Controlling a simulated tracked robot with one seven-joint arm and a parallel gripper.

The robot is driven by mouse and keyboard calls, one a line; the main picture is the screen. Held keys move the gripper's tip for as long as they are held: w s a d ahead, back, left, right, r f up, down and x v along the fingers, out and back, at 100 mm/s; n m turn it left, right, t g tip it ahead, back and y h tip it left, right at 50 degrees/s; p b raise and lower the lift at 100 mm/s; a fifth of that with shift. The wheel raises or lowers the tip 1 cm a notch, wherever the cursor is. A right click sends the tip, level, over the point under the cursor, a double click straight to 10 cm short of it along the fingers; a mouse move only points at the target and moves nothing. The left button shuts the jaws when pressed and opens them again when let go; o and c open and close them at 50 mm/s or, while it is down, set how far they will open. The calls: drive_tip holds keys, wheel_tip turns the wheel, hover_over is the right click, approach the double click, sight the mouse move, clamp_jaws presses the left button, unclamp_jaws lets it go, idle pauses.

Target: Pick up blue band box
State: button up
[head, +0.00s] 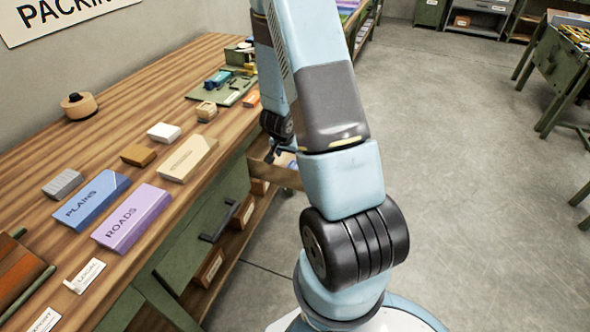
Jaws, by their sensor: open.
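I cannot tell for sure which thing is the blue band box. A blue block lettered PLAINS (91,200) lies flat on the wooden bench, at the left. A small blue thing (217,79) lies on the green mat farther back. My gripper (275,152) is small and dark, beyond my arm, at the open drawer (286,177) on the bench's front. It is open and far from the PLAINS block. My arm hides part of the gripper and part of the drawer, whose contents are mostly unclear.
A purple block lettered ROADS (131,219), a cream block (188,158), a white block (164,132), a brown block (138,155) and a grey ridged block (63,184) share the bench (135,95). A tape roll (79,105) is near the wall.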

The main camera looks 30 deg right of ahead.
sight(294, 164)
drive_tip(key=shift+x, duration=4.3)
drive_tip(key=shift+c, duration=0.3)
drive_tip(key=c, duration=1.1)
drive_tip(key=shift+r, duration=0.15)
